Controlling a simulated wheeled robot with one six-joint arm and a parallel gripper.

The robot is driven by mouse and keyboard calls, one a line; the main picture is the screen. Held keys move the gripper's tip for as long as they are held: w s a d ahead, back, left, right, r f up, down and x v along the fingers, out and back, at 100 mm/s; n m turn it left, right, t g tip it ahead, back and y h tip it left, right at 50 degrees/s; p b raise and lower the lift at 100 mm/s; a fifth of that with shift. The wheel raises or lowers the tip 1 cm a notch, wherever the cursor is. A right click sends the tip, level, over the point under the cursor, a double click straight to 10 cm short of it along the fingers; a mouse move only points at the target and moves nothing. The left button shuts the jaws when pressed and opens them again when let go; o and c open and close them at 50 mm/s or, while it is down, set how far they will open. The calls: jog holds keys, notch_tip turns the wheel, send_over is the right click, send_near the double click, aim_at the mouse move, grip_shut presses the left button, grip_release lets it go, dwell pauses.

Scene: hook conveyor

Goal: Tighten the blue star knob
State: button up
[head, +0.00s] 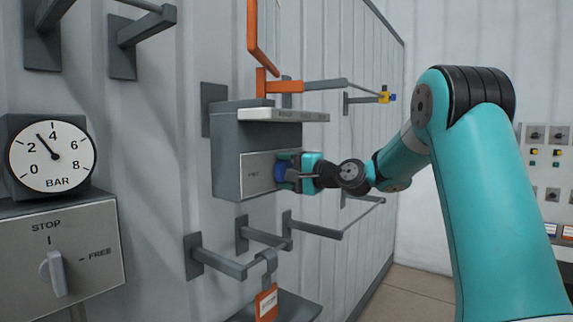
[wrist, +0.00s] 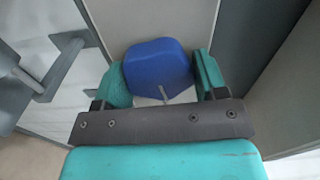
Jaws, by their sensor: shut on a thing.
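The blue star knob (wrist: 158,66) sits on the front of a grey box (head: 225,160) mounted on the wall. In the head view the knob (head: 281,172) shows partly, with my gripper (head: 296,171) around it from the right. In the wrist view my gripper (wrist: 160,82) has one teal finger on each side of the knob and is shut on it.
A pressure gauge (head: 52,156) and a STOP/FREE selector (head: 57,272) stand at the left. Grey rails (head: 218,263) and an orange tag (head: 266,303) are below the box. A grey ledge (head: 283,115) and an orange frame (head: 264,35) are above.

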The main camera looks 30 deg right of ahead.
jog(key=m+p, duration=0.2)
jog(key=m, duration=0.1)
jog(key=shift+r+m+p, duration=0.1)
jog(key=shift+m+p, duration=0.2)
jog(key=shift+m, duration=0.1)
jog(key=shift+f+m+p, duration=0.2)
jog(key=shift+m+p, duration=1)
jog(key=shift+m, duration=0.4)
jog(key=o, duration=0.9)
jog(key=shift+o, duration=0.2)
jog(key=shift+f, duration=0.1)
jog(key=b+v, duration=1.7)
jog(key=shift+s, duration=0.2)
